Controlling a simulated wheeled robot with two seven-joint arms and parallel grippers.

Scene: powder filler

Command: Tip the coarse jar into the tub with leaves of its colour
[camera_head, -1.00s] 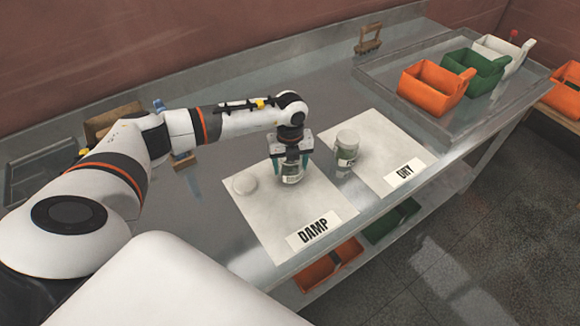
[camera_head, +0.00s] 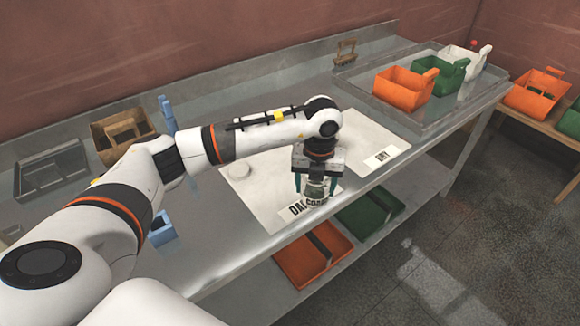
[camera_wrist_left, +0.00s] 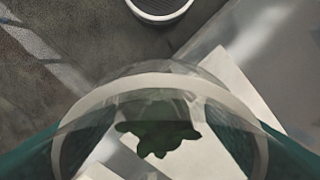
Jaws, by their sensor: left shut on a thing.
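My left gripper (camera_head: 316,180) is shut on a clear jar (camera_head: 315,191), low over the front edge of the DAMP sheet (camera_head: 262,205). Its label partly shows and seems to read COARSE. In the left wrist view the open-topped jar (camera_wrist_left: 160,90) has dark green leaf-like pieces (camera_wrist_left: 158,134) inside. An orange tub (camera_head: 300,268) and a green tub (camera_head: 366,222) stand on the shelf below the table; I cannot make out leaves in them. My right gripper is not in view.
A tray (camera_head: 350,85) at the back right holds an orange scoop tub (camera_head: 402,85), a green one (camera_head: 440,78) and a white one (camera_head: 468,60). A side bench at right bears another orange tub (camera_head: 535,92). A wooden caddy (camera_head: 122,130) stands at left. The DRY sheet (camera_head: 385,140) is partly hidden by my arm.

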